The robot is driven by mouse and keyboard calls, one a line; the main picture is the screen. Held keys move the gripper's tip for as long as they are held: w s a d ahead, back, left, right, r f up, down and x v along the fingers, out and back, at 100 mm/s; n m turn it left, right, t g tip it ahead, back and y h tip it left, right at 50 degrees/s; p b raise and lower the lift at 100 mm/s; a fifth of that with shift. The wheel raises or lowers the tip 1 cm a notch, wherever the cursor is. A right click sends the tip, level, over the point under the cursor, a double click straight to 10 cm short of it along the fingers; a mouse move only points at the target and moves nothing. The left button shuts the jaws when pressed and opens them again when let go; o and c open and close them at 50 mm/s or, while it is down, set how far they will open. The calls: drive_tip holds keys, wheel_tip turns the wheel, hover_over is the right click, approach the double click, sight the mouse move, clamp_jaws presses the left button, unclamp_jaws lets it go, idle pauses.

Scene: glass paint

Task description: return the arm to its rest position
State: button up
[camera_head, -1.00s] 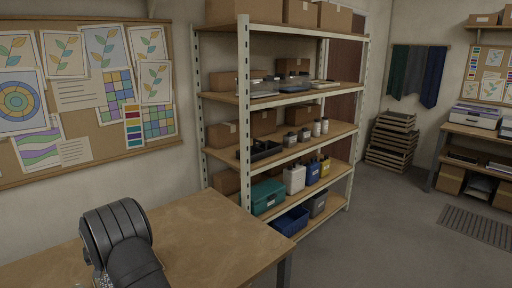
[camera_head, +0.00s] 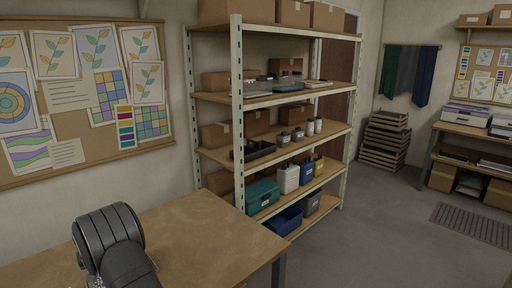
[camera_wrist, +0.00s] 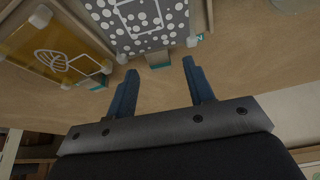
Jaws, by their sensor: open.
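My gripper (camera_wrist: 158,88) shows in the wrist view with its two blue fingers well apart and nothing between them. It is above a wooden table surface, short of the flat panels that lie beyond the fingertips. In the head view my dark arm (camera_head: 110,240) is at the lower left over the wooden table (camera_head: 205,230); the gripper itself is not visible there.
In the wrist view a grey white-dotted panel (camera_wrist: 136,42) and an amber panel (camera_wrist: 52,50) lie ahead of the fingers. In the head view a loaded shelf unit (camera_head: 237,110) stands behind the table. Floor (camera_head: 390,245) is clear to the right.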

drive_tip(key=v, duration=1.5)
drive_tip(key=x, duration=1.7)
drive_tip(key=shift+w+f, duration=0.1)
drive_tip(key=shift+f, duration=0.2)
drive_tip(key=r, duration=0.4)
drive_tip(key=s+r, duration=0.1)
drive_tip(key=r, duration=0.2)
drive_tip(key=shift+a, duration=0.1)
drive_tip(key=s+r+n, duration=0.1)
drive_tip(key=s+r, duration=0.3)
drive_tip(key=s, duration=0.8)
drive_tip(key=shift+s+a+r, duration=0.3)
drive_tip(key=shift+s+r, duration=0.1)
